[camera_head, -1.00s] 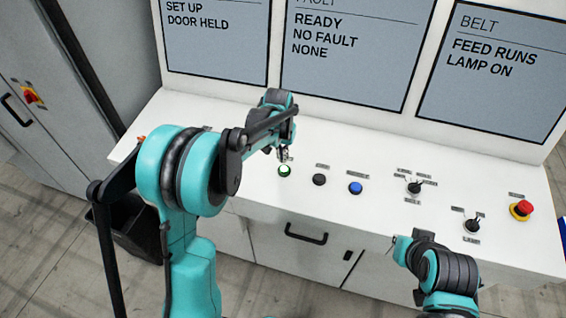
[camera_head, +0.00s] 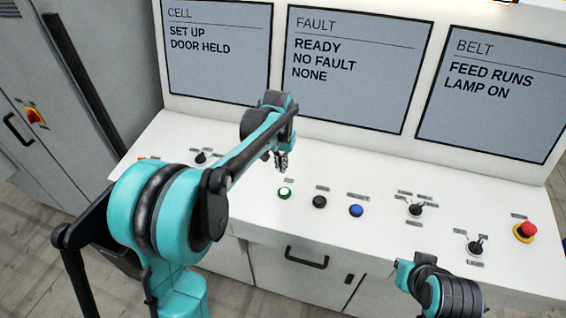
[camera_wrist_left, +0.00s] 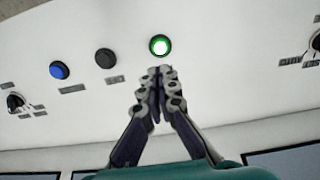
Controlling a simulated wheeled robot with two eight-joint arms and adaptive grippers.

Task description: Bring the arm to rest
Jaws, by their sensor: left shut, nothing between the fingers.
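My left gripper (camera_head: 282,162) is above the white console (camera_head: 420,244), a little behind the lit green button (camera_head: 285,193) and apart from it in the head view. In the left wrist view its fingers (camera_wrist_left: 158,75) are together and empty, with their tips just beside the green button (camera_wrist_left: 159,45). My left arm reaches in from the left.
On the console, a black button (camera_head: 320,201), a blue button (camera_head: 356,210), two rotary switches (camera_head: 416,208) (camera_head: 475,247) and a red emergency stop (camera_head: 525,231) run to the right. Three screens (camera_head: 344,72) stand behind. A grey cabinet (camera_head: 90,90) is at the left.

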